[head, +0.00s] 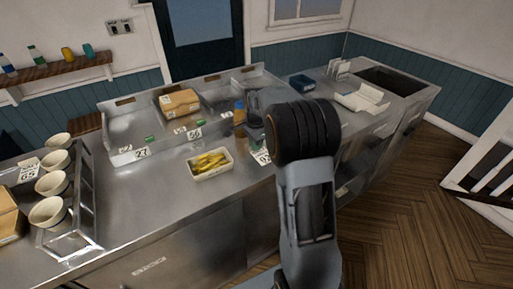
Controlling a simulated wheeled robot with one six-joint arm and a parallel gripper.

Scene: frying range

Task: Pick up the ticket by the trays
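Several white numbered tickets show, and I cannot tell for sure which one is by the trays. One ticket (261,157) lies at the counter's front edge, right of a cream tray (212,173) of yellow fries, partly hidden by my arm. Tickets marked 27 (142,153) and 56 (194,133) stand along the front of the metal station. Another, marked 65 (28,171), is by the bowls at left. My gripper (254,104) is above the counter near a brown bottle, mostly hidden behind my black wrist. Its fingers cannot be made out.
A cardboard box (178,102) sits in the raised-edge metal station. A brown bottle (239,115) stands close to my gripper. White bowls (48,211) sit in a rack at left. A blue container (302,83) and an open white box (363,98) are at right. The front-left counter is clear.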

